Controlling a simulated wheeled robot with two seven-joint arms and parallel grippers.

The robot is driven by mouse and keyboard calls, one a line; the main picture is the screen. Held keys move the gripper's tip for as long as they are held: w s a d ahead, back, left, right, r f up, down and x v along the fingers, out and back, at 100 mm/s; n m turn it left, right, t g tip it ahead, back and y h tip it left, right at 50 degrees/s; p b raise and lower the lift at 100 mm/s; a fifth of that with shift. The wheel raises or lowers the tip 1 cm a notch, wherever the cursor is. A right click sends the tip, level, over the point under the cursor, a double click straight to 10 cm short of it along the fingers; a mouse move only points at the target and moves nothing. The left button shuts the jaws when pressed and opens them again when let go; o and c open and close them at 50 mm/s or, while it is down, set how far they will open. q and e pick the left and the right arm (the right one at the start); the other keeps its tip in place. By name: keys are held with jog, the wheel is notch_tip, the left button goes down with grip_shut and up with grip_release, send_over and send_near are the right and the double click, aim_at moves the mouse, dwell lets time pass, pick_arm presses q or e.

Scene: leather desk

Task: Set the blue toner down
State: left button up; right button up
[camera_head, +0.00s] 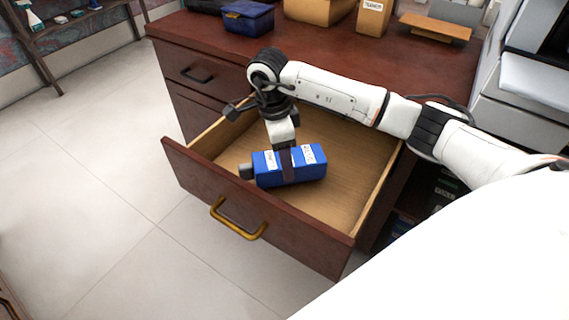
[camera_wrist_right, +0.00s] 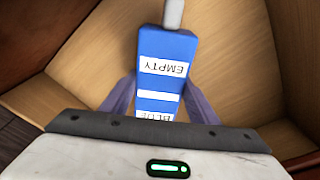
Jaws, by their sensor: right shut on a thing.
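The blue toner (camera_head: 307,167) is a blue box with white labels and a grey end piece. It is in the open wooden drawer (camera_head: 368,195), near the drawer's front panel. My right gripper (camera_head: 287,163) reaches down from above and is shut on the toner. In the right wrist view the toner (camera_wrist_right: 165,85) lies between the two fingers (camera_wrist_right: 158,98), with labels reading EMPTY and BLUE. I cannot tell whether the toner touches the drawer floor. My left gripper is not in view.
The drawer's brass handle (camera_head: 238,222) faces the tiled floor. The rest of the drawer looks empty. On the desk top (camera_head: 215,45) stand a dark blue box (camera_head: 248,17), cardboard boxes (camera_head: 318,10) and a wooden stand (camera_head: 436,28). A white machine (camera_head: 528,85) stands at the right.

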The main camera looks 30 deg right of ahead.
aim_at(278, 159)
jog(key=shift+f, duration=0.95)
jog(key=o, duration=1.3)
jog(key=shift+f, duration=0.15)
jog(key=r, duration=0.4)
jog(key=a+r+p, duration=0.1)
jog(key=r, duration=0.7)
jog(key=shift+w+a+r+p, duration=0.1)
jog(key=shift+w+a+p, duration=0.15)
jog(key=shift+p, duration=0.15)
